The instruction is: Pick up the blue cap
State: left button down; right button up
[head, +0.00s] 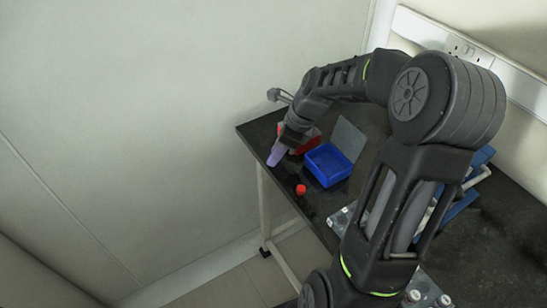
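I cannot make out a separate blue cap in the head view; my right arm hides part of the table. My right gripper (277,150) points down at the far left end of the dark table. A pale purple piece shows at its tip; whether it is a finger or a held thing is unclear, and so is the finger gap. A small red cap (301,189) stands on the table below and right of the gripper, apart from it. My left gripper is out of view.
An open blue box (327,167) with a grey raised lid (348,138) stands right of my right gripper. A red box (312,139) is behind it, partly hidden. The dark table (281,185) is bare around the red cap. A wall (150,120) rises at left.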

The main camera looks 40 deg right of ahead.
grip_shut()
jog(key=shift+r, duration=0.1)
dwell(0.3)
notch_tip(320, 180, up, 10)
jog(key=shift+p, duration=0.35)
dwell(0.6)
